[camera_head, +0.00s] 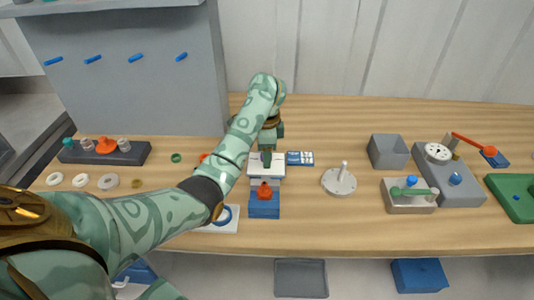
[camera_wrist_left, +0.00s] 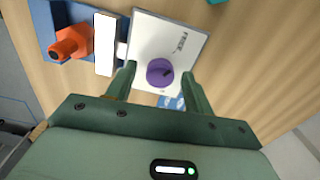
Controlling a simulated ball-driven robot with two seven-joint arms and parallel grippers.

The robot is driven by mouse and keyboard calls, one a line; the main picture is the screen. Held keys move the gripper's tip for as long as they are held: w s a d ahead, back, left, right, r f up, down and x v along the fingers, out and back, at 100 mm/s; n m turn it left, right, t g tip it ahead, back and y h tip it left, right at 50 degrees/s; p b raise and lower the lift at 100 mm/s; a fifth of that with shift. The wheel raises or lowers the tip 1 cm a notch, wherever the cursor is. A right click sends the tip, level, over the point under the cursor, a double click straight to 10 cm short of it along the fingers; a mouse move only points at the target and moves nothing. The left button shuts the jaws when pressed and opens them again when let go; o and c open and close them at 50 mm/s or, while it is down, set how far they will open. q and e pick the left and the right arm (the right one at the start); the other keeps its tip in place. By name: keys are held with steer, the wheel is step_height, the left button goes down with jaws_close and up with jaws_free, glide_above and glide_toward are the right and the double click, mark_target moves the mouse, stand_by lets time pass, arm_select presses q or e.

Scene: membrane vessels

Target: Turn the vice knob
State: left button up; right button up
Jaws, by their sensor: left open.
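A blue vice-like block (camera_head: 264,206) with an orange knob (camera_head: 264,190) stands on the table in front of my left gripper (camera_head: 267,157). In the left wrist view the orange knob (camera_wrist_left: 70,43) is at upper left, beside a white bar (camera_wrist_left: 105,44). To the right of the bar is a white plate (camera_wrist_left: 182,42) with a purple round knob (camera_wrist_left: 159,72) and small dark lettering. My left gripper (camera_wrist_left: 159,76) is open, with its fingertips on either side of the purple knob. I cannot tell whether they touch it. My right gripper is not in view.
A blue-and-white piece (camera_head: 300,158) lies right of the gripper. A dark rack (camera_head: 104,152) and several rings lie left.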

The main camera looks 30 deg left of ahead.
arm_select(q)
steer(key=shift+c, duration=0.3)
steer(key=c, duration=0.9)
